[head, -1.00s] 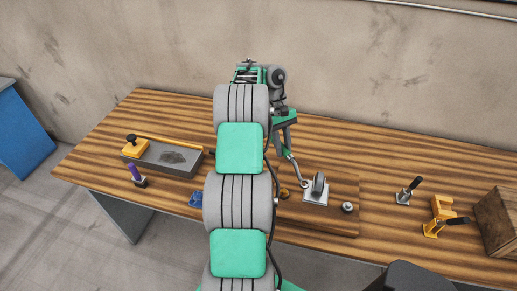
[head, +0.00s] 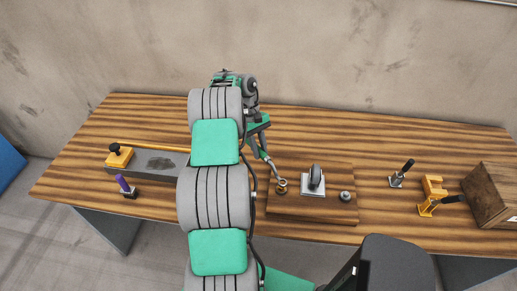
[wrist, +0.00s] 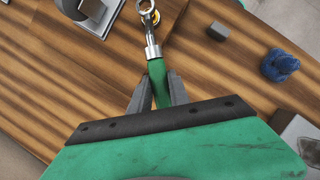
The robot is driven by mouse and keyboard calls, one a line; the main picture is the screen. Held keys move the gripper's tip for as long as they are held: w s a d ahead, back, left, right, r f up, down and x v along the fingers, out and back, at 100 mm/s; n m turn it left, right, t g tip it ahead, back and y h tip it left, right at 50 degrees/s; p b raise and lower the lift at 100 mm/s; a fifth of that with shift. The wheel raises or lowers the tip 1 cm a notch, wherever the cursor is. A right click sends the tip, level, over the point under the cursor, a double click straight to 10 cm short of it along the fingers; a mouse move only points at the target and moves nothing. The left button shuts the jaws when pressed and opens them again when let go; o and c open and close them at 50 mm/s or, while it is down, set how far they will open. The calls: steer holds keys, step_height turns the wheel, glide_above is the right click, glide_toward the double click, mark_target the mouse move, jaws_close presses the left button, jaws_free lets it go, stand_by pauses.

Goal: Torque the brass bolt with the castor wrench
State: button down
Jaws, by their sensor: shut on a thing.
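The castor wrench (wrist: 157,82) has a green handle and a metal shank with a ring end. My gripper (wrist: 159,92) is shut on its handle. In the head view the wrench's ring (head: 281,182) is over or at the brass bolt (head: 282,190), on the wooden board left of the castor. In the wrist view the ring overlaps the brass bolt (wrist: 154,17) at the top edge. I cannot tell whether the ring is seated around it. The grey castor (head: 315,178) stands on its pale plate. My arm hides part of the bench.
A grey bolt (head: 345,196) is on the board (head: 300,212), right of the castor. Clamps (head: 400,174) and a wooden box (head: 492,194) are at the right. A grey tray (head: 150,166) and a purple-handled tool (head: 125,187) are at the left. A blue lump (wrist: 280,65) shows in the wrist view.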

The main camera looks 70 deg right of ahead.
steer(key=s+a+n+h, duration=0.1)
steer(key=a+n+h, duration=0.4)
steer(key=a+n, duration=1)
steer(key=shift+a+f, duration=0.35)
steer(key=shift+a, duration=0.45)
steer(key=shift+f, duration=0.3)
steer(key=shift+f, duration=0.4)
